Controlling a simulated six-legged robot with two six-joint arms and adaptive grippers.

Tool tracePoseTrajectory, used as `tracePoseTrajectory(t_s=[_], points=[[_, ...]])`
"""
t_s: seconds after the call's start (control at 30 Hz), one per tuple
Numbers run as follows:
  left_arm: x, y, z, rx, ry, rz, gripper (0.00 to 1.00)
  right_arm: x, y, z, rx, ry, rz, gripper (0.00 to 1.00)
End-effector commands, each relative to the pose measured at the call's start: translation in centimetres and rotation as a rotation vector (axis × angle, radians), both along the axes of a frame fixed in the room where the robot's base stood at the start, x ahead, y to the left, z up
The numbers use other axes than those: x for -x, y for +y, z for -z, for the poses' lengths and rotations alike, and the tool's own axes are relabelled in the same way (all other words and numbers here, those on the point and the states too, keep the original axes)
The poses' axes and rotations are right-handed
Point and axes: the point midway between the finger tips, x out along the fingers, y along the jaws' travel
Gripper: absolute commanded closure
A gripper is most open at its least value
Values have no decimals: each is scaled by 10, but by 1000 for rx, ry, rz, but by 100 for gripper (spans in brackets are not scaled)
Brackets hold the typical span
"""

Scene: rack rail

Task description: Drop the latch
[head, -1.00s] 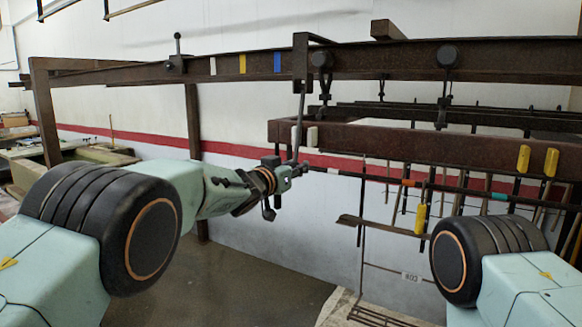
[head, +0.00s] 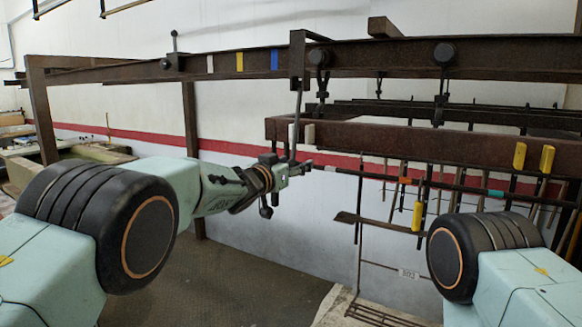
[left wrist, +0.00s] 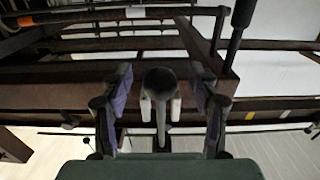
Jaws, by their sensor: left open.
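A dark bar (head: 297,115) hangs from a steel bracket (head: 297,60) on the overhead rail (head: 370,62), its lower part close to my left gripper (head: 303,169). In the left wrist view, my left gripper (left wrist: 162,100) has its two fingers apart, and a dark rounded knob (left wrist: 160,80) on a rod shows between them, with no clear contact. A small lever (head: 174,42) with a ball end stands upright on the rail, further left. I cannot tell from its look alone which part is the latch. My right gripper is out of view.
A brown rack beam (head: 400,137) hangs from trolley wheels (head: 445,53) right of my left gripper, with two white blocks (head: 309,133) at its near end. Several rods and yellow tags (head: 520,155) hang there. The floor (head: 250,265) below is open.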

Motion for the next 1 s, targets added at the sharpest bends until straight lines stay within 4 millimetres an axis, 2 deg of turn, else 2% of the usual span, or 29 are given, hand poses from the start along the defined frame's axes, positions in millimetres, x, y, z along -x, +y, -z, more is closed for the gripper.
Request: tracePoseTrajectory(t_s=[0.27, 0.7, 1.0], points=[[20, 14, 3, 0, -1, -2, 40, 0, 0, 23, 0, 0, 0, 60], [54, 38, 1, -1, -1, -1, 40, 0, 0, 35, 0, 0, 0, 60], [57, 39, 0, 0, 0, -1, 40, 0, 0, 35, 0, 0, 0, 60]])
